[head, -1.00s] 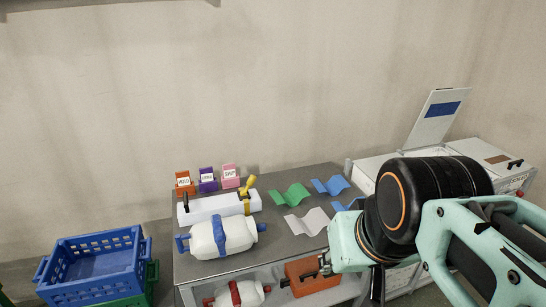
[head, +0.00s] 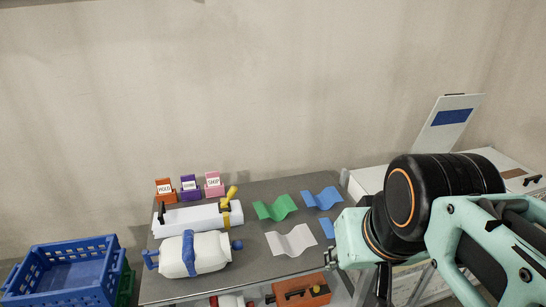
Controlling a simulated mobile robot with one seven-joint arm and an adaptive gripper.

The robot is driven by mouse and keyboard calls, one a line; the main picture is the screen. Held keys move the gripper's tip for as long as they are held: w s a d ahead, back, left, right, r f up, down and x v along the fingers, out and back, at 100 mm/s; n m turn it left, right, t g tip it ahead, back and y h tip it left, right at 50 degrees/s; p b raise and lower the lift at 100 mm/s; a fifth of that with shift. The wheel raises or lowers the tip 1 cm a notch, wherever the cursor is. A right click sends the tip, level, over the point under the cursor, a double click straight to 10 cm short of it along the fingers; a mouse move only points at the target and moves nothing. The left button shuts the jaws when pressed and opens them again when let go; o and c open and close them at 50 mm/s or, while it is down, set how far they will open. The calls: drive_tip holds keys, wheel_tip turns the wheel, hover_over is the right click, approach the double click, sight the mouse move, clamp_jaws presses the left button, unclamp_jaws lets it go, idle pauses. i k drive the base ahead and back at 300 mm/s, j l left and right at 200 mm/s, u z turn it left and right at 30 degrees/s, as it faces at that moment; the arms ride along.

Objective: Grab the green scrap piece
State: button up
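The green scrap piece (head: 275,208) is a small wavy corrugated sheet. It lies on the grey table (head: 255,262), left of a blue wavy piece (head: 322,198) and behind a pale grey wavy piece (head: 291,241). My arm comes in from the right, and its black and mint links cover the table's right side. The gripper's fingers cannot be made out in the head view, so I cannot tell whether they are open or shut. The green piece is uncovered, with the arm apart from it on the right.
Small labelled boxes (head: 190,187) stand behind. A blue crate (head: 70,268) is at far left. An orange case (head: 302,290) sits below. White cabinets stand right.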

sight(284, 205)
drive_tip(key=i+l, duration=0.2)
drive_tip(key=l, duration=0.15)
drive_tip(key=i+l, duration=0.2)
drive_tip(key=l, duration=0.15)
drive_tip(key=i+l+u, duration=0.1)
drive_tip(key=l, duration=0.25)
drive_tip(key=i+l, duration=0.3)
drive_tip(key=l+u, duration=0.05)
drive_tip(key=l, duration=0.05)
